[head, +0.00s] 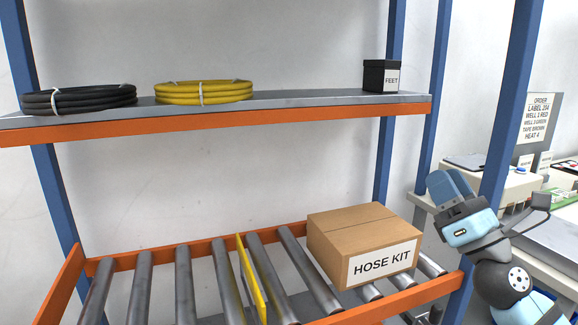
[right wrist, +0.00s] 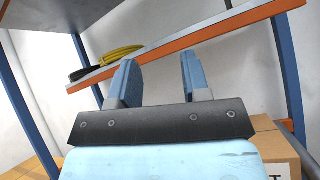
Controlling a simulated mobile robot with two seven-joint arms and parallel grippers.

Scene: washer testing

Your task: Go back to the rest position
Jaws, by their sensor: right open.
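My right gripper (head: 452,184) is at the right of the head view, raised beside the right blue post of the rack. In the right wrist view its two blue fingers (right wrist: 155,80) stand apart with nothing between them. The gripper is open and empty. My left gripper is in neither view.
A HOSE KIT carton (head: 345,226) sits on the roller shelf (head: 180,285), right of a yellow divider (head: 252,280). The upper shelf (head: 290,101) holds a black hose coil (head: 80,99), a yellow coil (head: 204,92) and a FEET box (head: 376,76). A bench (head: 492,185) stands behind my right arm.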

